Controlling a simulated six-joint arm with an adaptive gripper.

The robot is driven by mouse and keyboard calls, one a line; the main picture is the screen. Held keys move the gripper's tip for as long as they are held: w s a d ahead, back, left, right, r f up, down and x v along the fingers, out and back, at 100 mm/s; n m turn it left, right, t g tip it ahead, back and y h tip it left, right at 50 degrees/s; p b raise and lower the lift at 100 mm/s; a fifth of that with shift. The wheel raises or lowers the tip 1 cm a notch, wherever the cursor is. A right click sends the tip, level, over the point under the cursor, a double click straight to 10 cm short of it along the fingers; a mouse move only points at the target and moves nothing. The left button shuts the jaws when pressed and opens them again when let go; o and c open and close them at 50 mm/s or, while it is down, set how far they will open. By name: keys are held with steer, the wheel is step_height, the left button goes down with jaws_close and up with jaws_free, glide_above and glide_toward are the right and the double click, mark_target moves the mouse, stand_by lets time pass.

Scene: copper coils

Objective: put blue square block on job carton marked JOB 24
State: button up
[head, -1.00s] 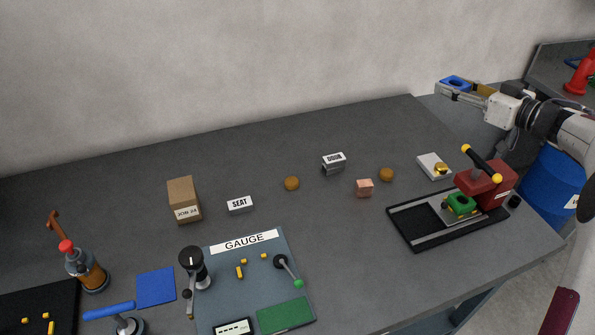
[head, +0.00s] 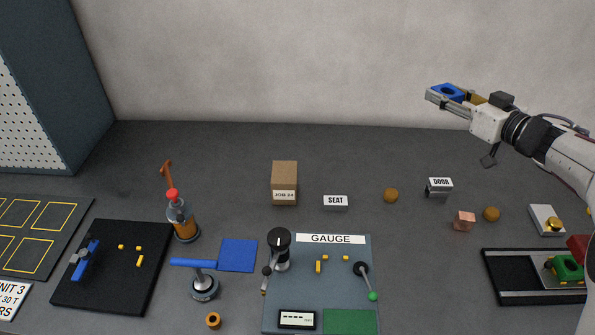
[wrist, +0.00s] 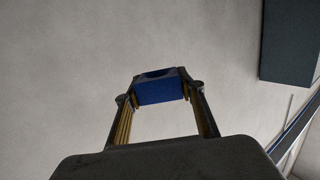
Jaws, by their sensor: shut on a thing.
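The blue square block (head: 447,92), with a round hole in it, is held between the fingers of my gripper (head: 446,98) at the upper right, well above the bench. In the wrist view the blue block (wrist: 161,91) sits between both fingertips of my gripper (wrist: 161,97), with the wall behind it. The job carton (head: 285,177) is a brown box with a white JOB 24 label on its front. It stands upright on the bench, left of and lower than my gripper. Its top looks bare.
A SEAT block (head: 335,203), a DOOR block (head: 440,186), brown round pieces (head: 391,195) and a copper cube (head: 464,221) lie right of the carton. The GAUGE board (head: 345,290) with levers lies in front.

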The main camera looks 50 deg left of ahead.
steer(key=s+a+n+g, duration=0.2)
steer(key=s+a, duration=1.1)
steer(key=a, duration=0.2)
steer(key=n+g, duration=0.1)
steer(key=g, duration=0.1)
glide_above(284, 171)
step_height(284, 171, down, 11)
steer(key=shift+d+f+y, duration=0.1)
steer(key=shift+f+y, duration=0.2)
steer(key=shift+f, duration=0.25)
steer(key=shift+f, duration=0.1)
steer(key=shift+f, duration=3.05)
steer(key=shift+f, duration=1.85)
steer(key=shift+f, duration=0.15)
